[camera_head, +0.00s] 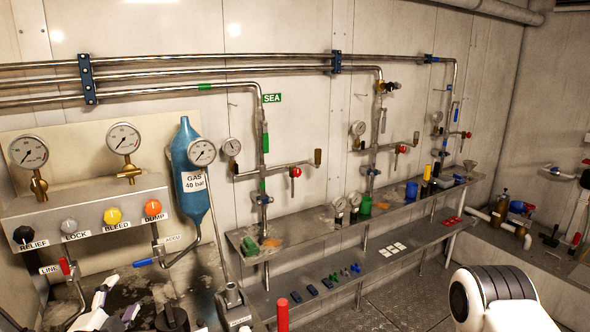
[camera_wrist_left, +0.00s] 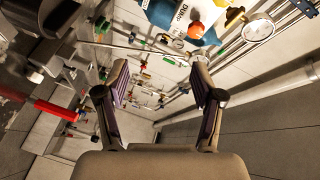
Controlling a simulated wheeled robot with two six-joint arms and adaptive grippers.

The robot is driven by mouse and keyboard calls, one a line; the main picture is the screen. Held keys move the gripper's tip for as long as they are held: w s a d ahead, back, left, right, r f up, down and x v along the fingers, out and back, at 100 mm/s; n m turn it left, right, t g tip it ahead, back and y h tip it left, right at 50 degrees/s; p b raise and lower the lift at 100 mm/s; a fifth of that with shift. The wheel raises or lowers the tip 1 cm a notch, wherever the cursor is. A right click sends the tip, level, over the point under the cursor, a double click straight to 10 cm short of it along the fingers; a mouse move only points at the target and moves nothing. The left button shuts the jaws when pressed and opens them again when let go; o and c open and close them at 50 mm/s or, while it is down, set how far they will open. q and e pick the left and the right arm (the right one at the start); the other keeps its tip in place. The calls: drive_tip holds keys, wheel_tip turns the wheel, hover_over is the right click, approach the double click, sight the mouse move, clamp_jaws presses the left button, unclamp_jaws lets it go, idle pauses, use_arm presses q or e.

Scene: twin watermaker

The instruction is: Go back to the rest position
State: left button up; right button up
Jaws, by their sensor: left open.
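My left gripper (camera_wrist_left: 160,78) is open in the left wrist view, its two dark fingers wide apart with nothing between them. Beyond the fingers the panel pipes and valves appear at a distance, and no finger touches them. In the head view white parts that look like my left arm show at the bottom left edge, below the valve panel. A white link with a black joint, part of my right arm, shows at the lower right. My right gripper is not in view.
A panel (camera_head: 85,215) with gauges and coloured knobs stands at the left, beside a blue gas bottle (camera_head: 190,180). A shelf (camera_head: 320,232) runs along the wall. A red upright handle (camera_head: 282,315) stands at the bottom middle. Grey floor (camera_head: 395,305) shows between shelf and right arm.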

use_arm(q)
drive_tip(key=s+d+f+n+g, duration=0.2)
drive_tip(key=s+f+g, duration=0.1)
drive_tip(key=f, duration=0.4)
drive_tip(key=s+d+f+n+g+h, duration=0.1)
drive_tip(key=s+d+f+n+g, duration=0.1)
drive_tip(key=f, duration=0.5)
drive_tip(key=s+d+f+n+g+h, duration=0.1)
drive_tip(key=s+d+f+n+g, duration=0.1)
drive_tip(key=s+f, duration=0.4)
drive_tip(key=shift+d+f+g, duration=0.3)
drive_tip(key=shift+f+g, duration=0.15)
drive_tip(key=shift+f, duration=0.1)
drive_tip(key=shift+d+f+g, duration=0.25)
drive_tip(key=shift+f+g, duration=0.2)
drive_tip(key=shift+f, duration=0.05)
drive_tip(key=s+d+f+n+g, duration=0.1)
drive_tip(key=s+f+n+g, duration=0.2)
drive_tip(key=s, duration=0.6)
drive_tip(key=s+d+f+n+g, duration=0.2)
drive_tip(key=s+f+g, duration=0.3)
drive_tip(key=s+f, duration=0.3)
drive_tip(key=shift+s+f+n, duration=0.15)
drive_tip(key=shift+s+n, duration=0.75)
drive_tip(key=shift+s, duration=0.25)
drive_tip(key=shift+d, duration=0.1)
